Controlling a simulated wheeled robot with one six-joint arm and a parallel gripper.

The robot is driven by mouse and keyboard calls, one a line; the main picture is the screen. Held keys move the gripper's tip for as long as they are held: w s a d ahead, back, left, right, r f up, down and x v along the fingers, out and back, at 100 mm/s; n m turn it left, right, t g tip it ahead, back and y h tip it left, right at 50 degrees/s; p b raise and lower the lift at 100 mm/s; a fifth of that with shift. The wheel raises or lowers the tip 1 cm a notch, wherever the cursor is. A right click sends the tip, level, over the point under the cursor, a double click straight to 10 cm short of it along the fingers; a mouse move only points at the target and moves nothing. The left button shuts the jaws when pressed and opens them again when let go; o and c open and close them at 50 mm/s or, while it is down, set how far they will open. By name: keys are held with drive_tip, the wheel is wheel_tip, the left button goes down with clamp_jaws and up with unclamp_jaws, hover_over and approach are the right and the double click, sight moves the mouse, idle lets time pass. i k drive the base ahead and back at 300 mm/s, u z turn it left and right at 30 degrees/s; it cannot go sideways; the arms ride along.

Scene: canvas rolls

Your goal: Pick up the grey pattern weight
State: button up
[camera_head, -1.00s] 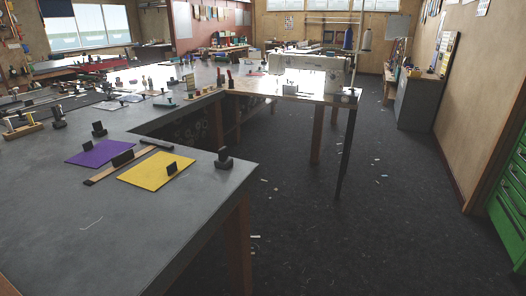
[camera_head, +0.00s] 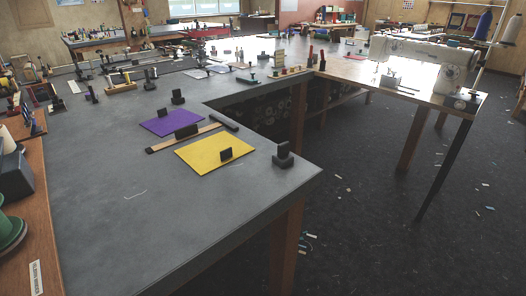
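My gripper is not in view. Several dark blocks with upright handles, which look like pattern weights, stand on the grey table (camera_head: 110,200). One dark weight (camera_head: 283,158) stands near the table's front right corner, beside the yellow sheet (camera_head: 214,157). Another dark weight (camera_head: 178,98) stands behind the purple sheet (camera_head: 165,122). A third dark weight (camera_head: 150,79) stands farther back. They are all dark grey to black, so I cannot tell which is the grey one.
A wooden strip (camera_head: 160,147) with a dark upright block lies between the sheets. A brown wooden surface (camera_head: 40,215) with a green object (camera_head: 8,232) is at left. A sewing machine (camera_head: 425,58) stands on the table at right. The dark floor (camera_head: 380,220) is mostly open, with scattered scraps.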

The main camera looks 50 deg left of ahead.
sight(282, 159)
drive_tip(key=u, duration=0.7)
drive_tip(key=i, duration=0.75)
drive_tip(key=u, duration=0.8)
drive_tip(key=i, duration=0.55)
